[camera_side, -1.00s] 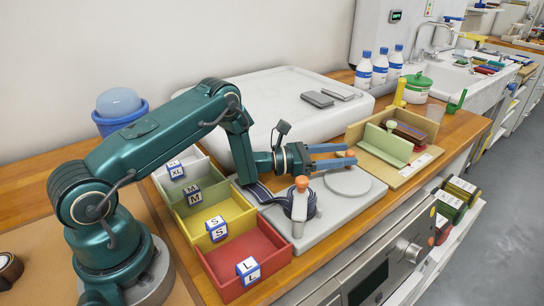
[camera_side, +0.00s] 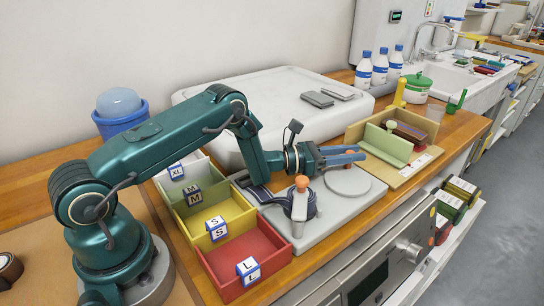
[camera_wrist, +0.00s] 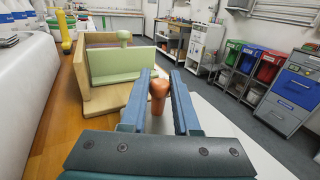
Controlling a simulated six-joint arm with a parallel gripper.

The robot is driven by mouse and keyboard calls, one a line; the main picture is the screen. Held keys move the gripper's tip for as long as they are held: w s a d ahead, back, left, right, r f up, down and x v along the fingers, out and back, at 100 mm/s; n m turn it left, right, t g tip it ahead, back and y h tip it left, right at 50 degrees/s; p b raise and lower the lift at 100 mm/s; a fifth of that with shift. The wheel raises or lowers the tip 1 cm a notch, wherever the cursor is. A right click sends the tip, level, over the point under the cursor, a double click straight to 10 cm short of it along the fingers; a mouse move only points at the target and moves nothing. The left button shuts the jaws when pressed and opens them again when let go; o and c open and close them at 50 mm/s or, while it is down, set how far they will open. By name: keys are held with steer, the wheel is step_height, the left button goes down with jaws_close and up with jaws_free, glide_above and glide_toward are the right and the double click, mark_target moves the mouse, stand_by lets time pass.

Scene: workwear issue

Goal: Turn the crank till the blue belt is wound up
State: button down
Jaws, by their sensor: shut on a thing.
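The winder (camera_side: 300,205) stands on a grey base plate (camera_side: 325,222), with an upright orange knob (camera_side: 301,183) on its pale grey bracket. The dark blue belt (camera_side: 263,194) is partly wound there, and a flat length runs left over the plate. My gripper (camera_side: 357,155) is above and right of the winder, apart from that knob. Its blue fingers are shut on another orange knob (camera_wrist: 158,88), which shows between them in the wrist view. What lies under the held knob is hidden.
Red, yellow, green and white bins (camera_side: 243,255) with size blocks stand left of the plate. A pale round disc (camera_side: 347,181) lies on its right part. A wooden holder with a green board (camera_side: 387,145) stands close beyond my gripper.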

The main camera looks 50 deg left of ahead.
steer(key=shift+y, duration=0.3)
steer(key=shift+s+a+n+t+y, duration=0.2)
steer(key=shift+n+t+y, duration=0.3)
steer(key=shift+n+y, duration=0.2)
steer(key=c, duration=0.7)
jaws_free()
steer(key=shift+o, duration=0.2)
steer(key=shift+s, duration=0.1)
steer(key=shift+v, duration=2.5)
